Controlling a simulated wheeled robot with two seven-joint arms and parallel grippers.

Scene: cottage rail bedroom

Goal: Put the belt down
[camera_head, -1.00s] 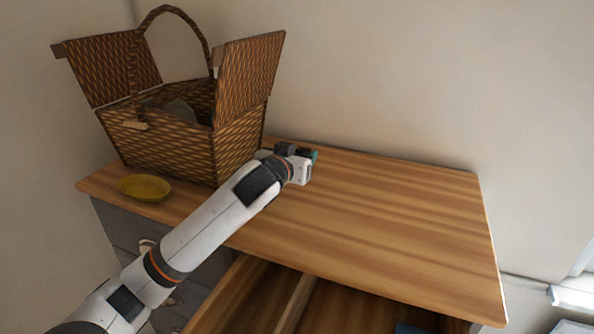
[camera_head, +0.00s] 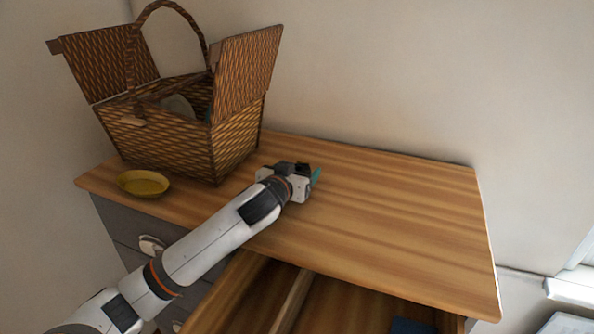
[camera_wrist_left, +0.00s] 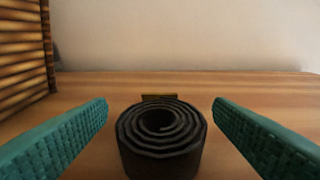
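The belt (camera_wrist_left: 160,145) is a dark, tightly rolled coil in the left wrist view. It appears to stand on the wooden dresser top, with a small brownish piece just behind it that may be its buckle. My left gripper (camera_head: 314,180) is low over the dresser top, right of the basket. Its teal fingers (camera_wrist_left: 160,125) are open, one on each side of the belt, with a visible gap on both sides. In the head view the belt is hidden by the gripper. My right gripper is not in view.
A wicker picnic basket (camera_head: 170,142) with raised lids stands at the back left of the dresser top (camera_head: 400,215). A yellow bowl (camera_head: 143,184) sits in front of it. A drawer (camera_head: 290,300) stands open below. The right side of the top is clear.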

